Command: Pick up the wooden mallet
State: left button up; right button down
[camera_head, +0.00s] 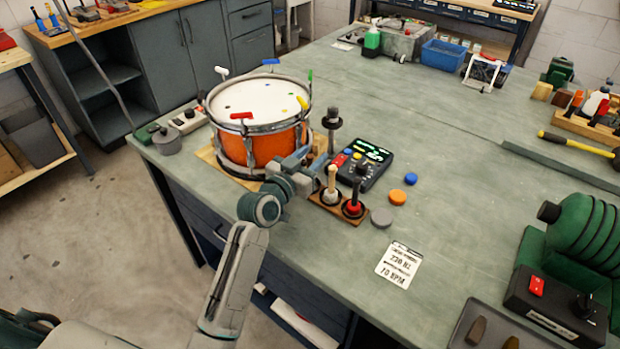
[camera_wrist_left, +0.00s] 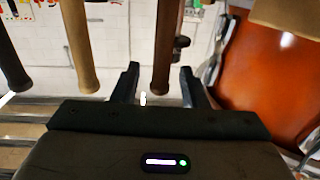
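A mallet with a light wooden handle (camera_head: 332,178) stands handle up in a wooden rack (camera_head: 330,207). Beside it stands a mallet with a dark handle and red head (camera_head: 353,207). My left gripper (camera_head: 310,158) is just behind and left of these mallets, next to the drum. In the left wrist view, my open fingers (camera_wrist_left: 160,82) have a brown handle (camera_wrist_left: 168,45) showing in the space between them, with gaps on both sides. The light wooden handle (camera_wrist_left: 78,45) and a dark handle (camera_wrist_left: 10,60) are left of the fingers. The handles' other ends are cut off there.
An orange drum (camera_head: 268,147) stands close left of the gripper; it also shows in the wrist view (camera_wrist_left: 270,85). A grey-topped post (camera_head: 332,121) rises behind the rack. A control box (camera_head: 365,167) and pucks (camera_head: 397,197) are to its right. The bench centre is clear.

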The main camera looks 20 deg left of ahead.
pick_arm(q)
jog(key=shift+c, duration=0.4)
grip_shut()
jog(key=shift+r, duration=0.1)
